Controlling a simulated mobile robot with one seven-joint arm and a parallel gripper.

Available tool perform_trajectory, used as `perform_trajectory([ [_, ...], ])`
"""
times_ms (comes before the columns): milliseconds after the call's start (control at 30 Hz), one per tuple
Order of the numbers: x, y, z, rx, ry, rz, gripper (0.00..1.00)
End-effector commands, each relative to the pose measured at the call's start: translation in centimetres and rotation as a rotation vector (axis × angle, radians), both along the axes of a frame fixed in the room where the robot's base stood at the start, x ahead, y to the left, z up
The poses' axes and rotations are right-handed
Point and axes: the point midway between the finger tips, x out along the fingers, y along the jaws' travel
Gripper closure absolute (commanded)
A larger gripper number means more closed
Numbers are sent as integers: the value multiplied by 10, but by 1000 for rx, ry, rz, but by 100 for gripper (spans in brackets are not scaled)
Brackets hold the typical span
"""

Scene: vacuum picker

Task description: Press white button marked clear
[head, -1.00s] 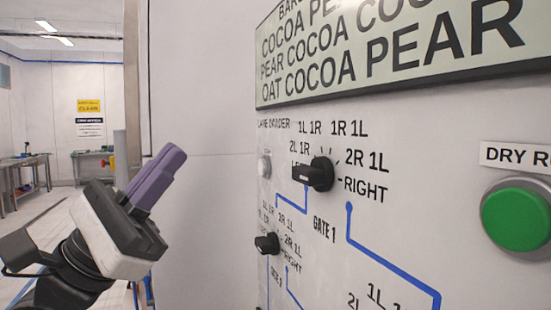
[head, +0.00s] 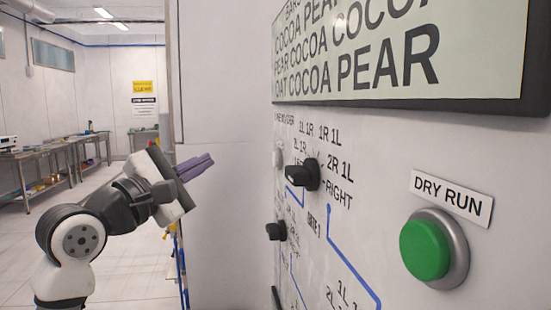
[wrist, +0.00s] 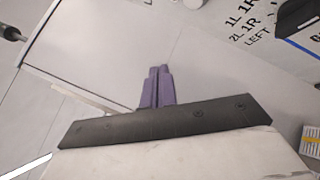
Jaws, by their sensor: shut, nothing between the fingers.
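A small round white button (head: 278,158) sits at the left edge of the panel (head: 375,185) in the head view, left of the upper black knob. It is seen edge-on and I cannot read any "clear" marking. My gripper (head: 209,160) has purple fingers that are shut and empty. It is left of the panel, pointing right toward it, with a visible gap in the picture to the button.
The panel has an upper black knob (head: 302,175), a lower black knob (head: 276,231), a big green button (head: 427,250) under a DRY RUN label (head: 451,198), and a display (head: 400,50) above. Steel tables (head: 40,165) stand far left. The floor there looks open.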

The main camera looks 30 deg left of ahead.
Motion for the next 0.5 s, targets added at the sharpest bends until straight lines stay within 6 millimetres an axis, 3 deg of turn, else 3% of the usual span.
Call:
perform_trajectory([
  [267, 3, -4, 1, -1, -2, -3, 100],
  [500, 19, -27, 2, -1, -1, -4, 100],
])
